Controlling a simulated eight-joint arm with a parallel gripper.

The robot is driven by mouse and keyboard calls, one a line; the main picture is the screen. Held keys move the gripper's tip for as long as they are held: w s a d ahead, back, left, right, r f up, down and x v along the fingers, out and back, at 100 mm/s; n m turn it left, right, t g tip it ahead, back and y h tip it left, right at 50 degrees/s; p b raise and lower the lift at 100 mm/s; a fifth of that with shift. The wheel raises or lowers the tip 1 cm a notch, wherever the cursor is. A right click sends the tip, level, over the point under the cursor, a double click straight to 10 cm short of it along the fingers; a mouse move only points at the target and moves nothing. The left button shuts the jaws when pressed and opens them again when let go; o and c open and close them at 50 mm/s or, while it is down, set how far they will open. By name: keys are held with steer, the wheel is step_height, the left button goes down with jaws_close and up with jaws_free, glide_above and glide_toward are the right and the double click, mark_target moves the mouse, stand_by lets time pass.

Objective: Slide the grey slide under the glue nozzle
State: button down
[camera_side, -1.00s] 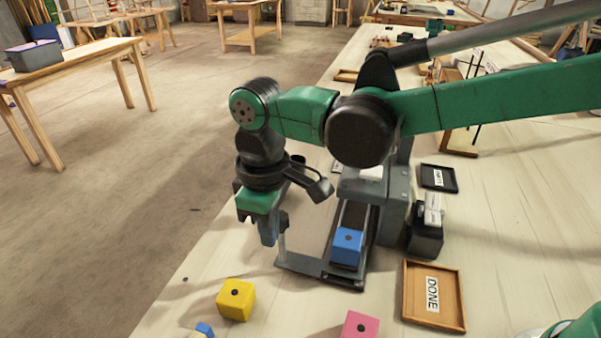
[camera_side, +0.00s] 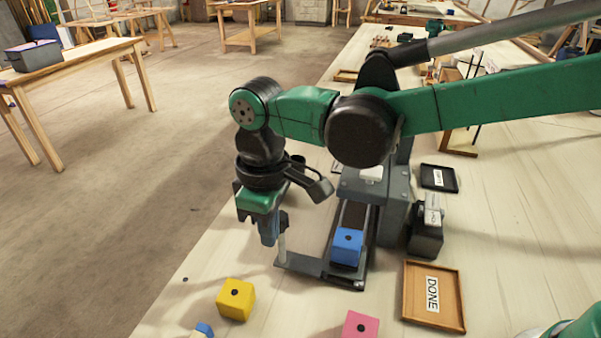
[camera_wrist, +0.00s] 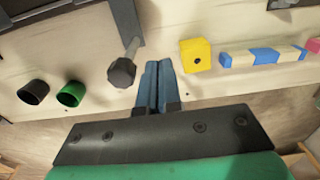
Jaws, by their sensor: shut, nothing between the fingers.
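The grey slide (camera_side: 300,263) shows in the side view as a flat plate on a dark rail, with an upright post (camera_side: 282,243) at its left end. A blue block (camera_side: 347,246) sits at the front of the rail. The post has a dark knob (camera_wrist: 121,72) in the wrist view. My gripper (camera_side: 268,241) is shut and empty, with its fingers pointing down close beside the post. In the wrist view the blue fingers (camera_wrist: 153,75) lie just right of the knob; I cannot tell if they touch. The glue nozzle is not clearly visible; a grey machine (camera_side: 394,205) stands behind the slide.
A yellow block (camera_side: 236,300) and pink block (camera_side: 360,326) sit at the front, beside a blue-and-white lath (camera_wrist: 264,56). The DONE tray (camera_side: 409,293) lies right of the slide. Black (camera_wrist: 33,92) and green (camera_wrist: 70,94) cups stand near the table's edge.

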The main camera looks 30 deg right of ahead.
steer(key=shift+w+d, duration=0.1)
steer(key=w+d, duration=0.6)
stand_by(2.8)
step_height(320, 180, up, 6)
stand_by(0.6)
steer(key=s+d+f+m+t, duration=0.1)
steer(key=s+d+m+t, duration=0.2)
steer(key=d, duration=0.5)
steer(key=s+d+f+m+t, duration=0.1)
steer(key=s+d+m+t, duration=0.3)
steer(key=s+d+m, duration=0.2)
steer(key=shift+s+d+f, duration=0.4)
steer(key=shift+s+d, duration=0.5)
steer(key=shift+s, duration=0.35)
